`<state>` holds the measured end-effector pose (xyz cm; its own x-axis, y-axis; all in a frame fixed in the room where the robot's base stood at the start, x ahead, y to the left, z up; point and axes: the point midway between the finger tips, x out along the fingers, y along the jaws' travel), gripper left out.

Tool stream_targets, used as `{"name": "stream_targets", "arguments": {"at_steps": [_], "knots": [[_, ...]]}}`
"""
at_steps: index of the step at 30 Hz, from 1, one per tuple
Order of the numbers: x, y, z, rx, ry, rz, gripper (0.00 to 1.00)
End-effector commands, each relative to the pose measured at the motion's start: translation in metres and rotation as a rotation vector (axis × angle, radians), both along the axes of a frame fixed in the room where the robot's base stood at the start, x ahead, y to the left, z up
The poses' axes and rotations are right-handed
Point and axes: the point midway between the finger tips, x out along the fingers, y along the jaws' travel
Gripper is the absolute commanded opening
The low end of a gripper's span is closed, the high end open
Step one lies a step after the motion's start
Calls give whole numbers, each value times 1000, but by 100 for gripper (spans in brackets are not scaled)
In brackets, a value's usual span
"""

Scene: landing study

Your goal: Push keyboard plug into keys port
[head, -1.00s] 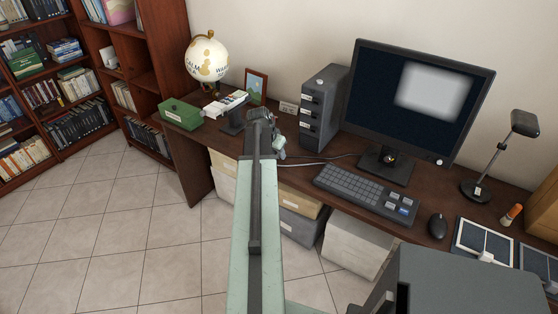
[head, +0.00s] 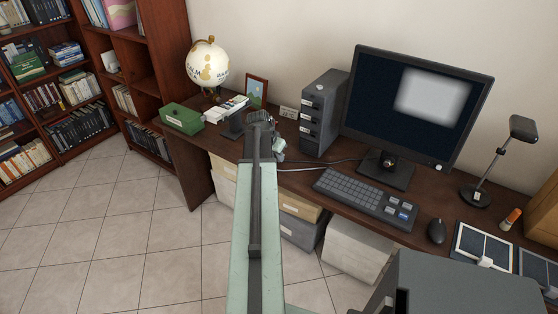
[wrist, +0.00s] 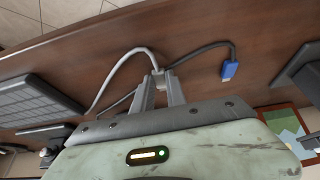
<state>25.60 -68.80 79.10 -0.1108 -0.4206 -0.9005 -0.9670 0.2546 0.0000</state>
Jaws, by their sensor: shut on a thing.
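My gripper (wrist: 160,92) is shut on a small pale plug (wrist: 158,73) at the end of a light grey cable. It is above the brown desk. The cable curves left toward the dark keyboard (wrist: 38,100), which also shows on the desk in the head view (head: 365,196). In the head view my arm hides most of the gripper and the plug. A dark computer tower (head: 322,112) with several white labels on its front stands right of my gripper. The label words are too small to read, so I cannot tell which port is the keys port.
A blue plug (wrist: 229,70) on a dark cable lies on the desk (wrist: 195,20) near my gripper. The monitor (head: 415,105), mouse (head: 437,229) and lamp (head: 523,128) stand to the right. A green box (head: 182,118), globe (head: 208,64) and picture frame (head: 257,91) stand left.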

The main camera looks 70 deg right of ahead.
Motion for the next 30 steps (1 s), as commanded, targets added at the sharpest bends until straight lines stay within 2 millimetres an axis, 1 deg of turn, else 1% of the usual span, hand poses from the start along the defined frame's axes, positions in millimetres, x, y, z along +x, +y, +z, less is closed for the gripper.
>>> {"name": "stream_targets", "arguments": {"at_steps": [11,30], "knots": [[-1,0,2,0,0,-1,0],[-1,0,38,0,0,-1,0]]}}
